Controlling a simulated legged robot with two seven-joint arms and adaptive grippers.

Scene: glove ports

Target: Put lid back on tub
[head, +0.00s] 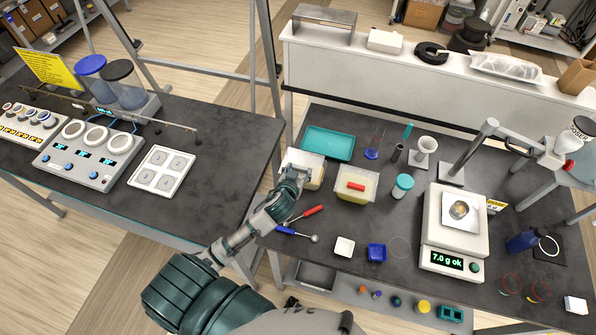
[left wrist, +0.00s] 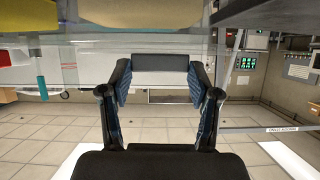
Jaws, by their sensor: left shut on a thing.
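A tub (head: 341,198) with a pale rim and yellow inside stands on the dark right-hand bench, with a red bar (head: 356,187) across its top. Left of it is a pale, flat-topped thing (head: 302,160) with a cream side, perhaps the lid; I cannot tell if it is a lid alone. My left gripper (head: 294,176) is at its near side and shut on it. In the left wrist view, my left gripper (left wrist: 158,85) shows its two fingers apart; what it grips is unclear there. My right gripper is not in view.
A teal tray (head: 328,143) lies behind, and a teal-capped jar (head: 401,187) stands right of the tub. A scale (head: 455,225) is farther right. Red-handled (head: 306,214) and blue-handled tools lie in front. Small white (head: 344,246) and blue (head: 377,252) dishes stand near the front edge.

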